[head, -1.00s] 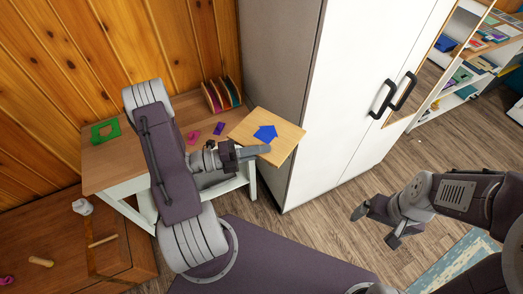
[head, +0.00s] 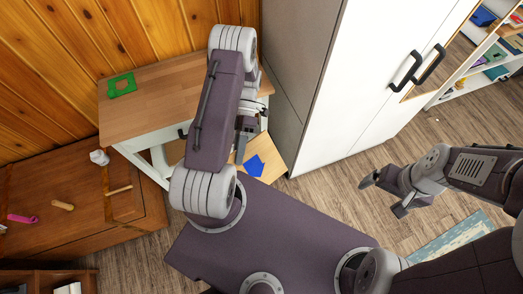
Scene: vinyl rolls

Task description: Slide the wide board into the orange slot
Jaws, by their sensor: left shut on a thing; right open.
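The wide board is a pale wooden panel (head: 273,163) with a blue arrow-like shape (head: 255,166) on it. It is in the middle of the head view, below the small table's right end and beside the wardrobe. My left gripper (head: 241,146) is shut on the board's edge; the arm covers part of the board and the grip. The slotted rack with the orange slot is hidden behind my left arm. My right gripper (head: 386,195) is open and empty, in front of the wardrobe.
The small wooden table (head: 150,117) holds a green frame (head: 122,85). A white wardrobe (head: 350,90) stands close on the right of the board. A low brown cabinet (head: 75,190) is at the left. Open floor lies around my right gripper.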

